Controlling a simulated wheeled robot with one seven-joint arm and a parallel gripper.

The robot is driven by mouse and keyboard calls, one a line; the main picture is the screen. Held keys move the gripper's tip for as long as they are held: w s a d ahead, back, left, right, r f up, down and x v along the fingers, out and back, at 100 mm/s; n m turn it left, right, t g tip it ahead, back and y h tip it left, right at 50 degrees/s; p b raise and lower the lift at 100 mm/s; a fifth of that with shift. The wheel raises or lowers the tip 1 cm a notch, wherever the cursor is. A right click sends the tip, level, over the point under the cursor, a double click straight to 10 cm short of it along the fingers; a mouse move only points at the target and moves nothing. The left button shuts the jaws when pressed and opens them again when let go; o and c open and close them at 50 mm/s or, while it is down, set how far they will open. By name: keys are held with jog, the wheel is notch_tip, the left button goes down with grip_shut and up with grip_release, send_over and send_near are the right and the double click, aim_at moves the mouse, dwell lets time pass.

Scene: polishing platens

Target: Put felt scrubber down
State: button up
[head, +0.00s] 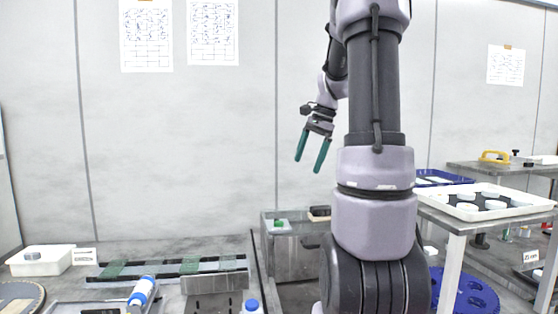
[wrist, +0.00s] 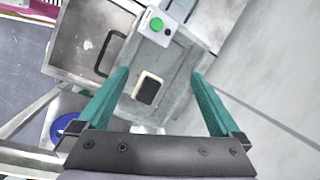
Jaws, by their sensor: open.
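My gripper (head: 308,165) is open, with its two green fingers pointing down in the air above the grey metal box (head: 291,246). Nothing is between the fingers. In the wrist view, my gripper (wrist: 159,73) shows both fingers spread apart. A small block with a cream rim and dark middle, apparently the felt scrubber (wrist: 148,88), lies on the grey metal surface (wrist: 177,77) beyond the fingers, apart from them. In the head view it seems to be the dark block (head: 319,212) at the box's back edge, partly hidden by my arm.
A green button (wrist: 157,25) sits on a white housing beside the block. A metal panel with a black handle (wrist: 108,53) is at left. A white tray (head: 462,212) of round pieces stands at right. Air around my gripper is clear.

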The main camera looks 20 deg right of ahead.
jog(key=s+a+r+n+t, duration=0.2)
jog(key=s+a+n, duration=0.4)
jog(key=s+a, duration=0.2)
jog(key=s+a+r+n+t, duration=0.1)
jog(key=s+a+n+t, duration=0.2)
jog(key=s+a, duration=0.6)
jog(key=shift+a+r+n+h, duration=0.4)
jog(key=shift+a+n, duration=0.6)
jog(key=shift+n, duration=0.4)
